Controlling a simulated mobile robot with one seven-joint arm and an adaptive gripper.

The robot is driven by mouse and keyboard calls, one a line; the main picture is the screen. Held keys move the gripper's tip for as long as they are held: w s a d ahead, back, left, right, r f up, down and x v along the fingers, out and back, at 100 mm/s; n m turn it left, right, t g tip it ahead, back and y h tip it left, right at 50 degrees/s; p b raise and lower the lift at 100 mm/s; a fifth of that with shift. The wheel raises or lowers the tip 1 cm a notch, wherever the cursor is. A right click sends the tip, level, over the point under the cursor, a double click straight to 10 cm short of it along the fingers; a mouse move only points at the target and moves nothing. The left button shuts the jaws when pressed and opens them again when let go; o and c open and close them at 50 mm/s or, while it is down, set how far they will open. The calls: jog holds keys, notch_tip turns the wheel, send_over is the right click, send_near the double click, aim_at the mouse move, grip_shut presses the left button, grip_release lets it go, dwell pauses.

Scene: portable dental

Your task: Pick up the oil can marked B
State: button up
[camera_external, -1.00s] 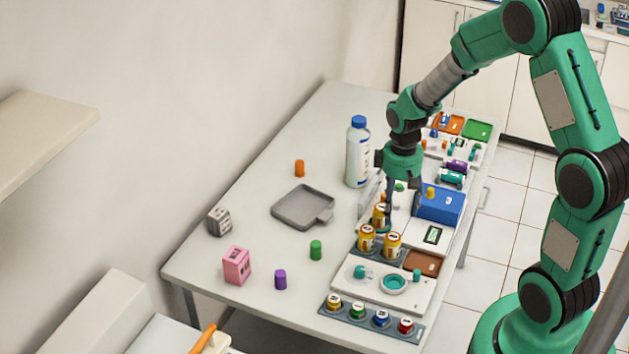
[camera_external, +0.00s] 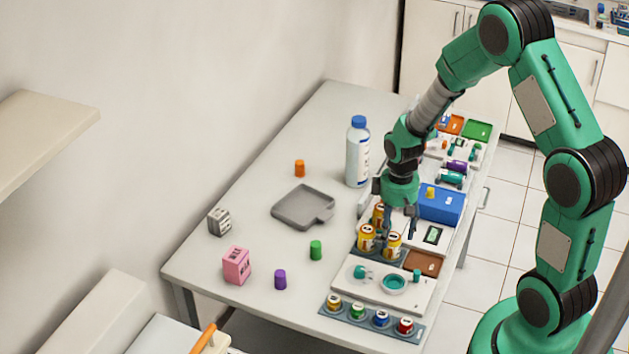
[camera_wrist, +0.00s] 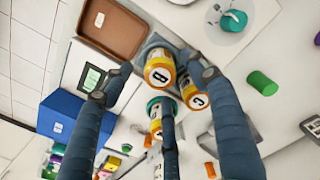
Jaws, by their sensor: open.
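A brown tray (camera_external: 424,262) and a blue box (camera_external: 440,203) stand close to the cans. A white plate with a teal dish (camera_external: 394,282) lies in front. A tall white bottle (camera_external: 357,152) stands behind left. The table's left part has free room around the grey tray (camera_external: 290,207).

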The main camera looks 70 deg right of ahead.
aim_at(393, 236)
dwell(0.3)
jog(key=shift+w+d+f+b, duration=0.1)
jog(key=shift+f+b, duration=0.5)
jog(key=shift+f, duration=2)
jog(key=c, duration=1.3)
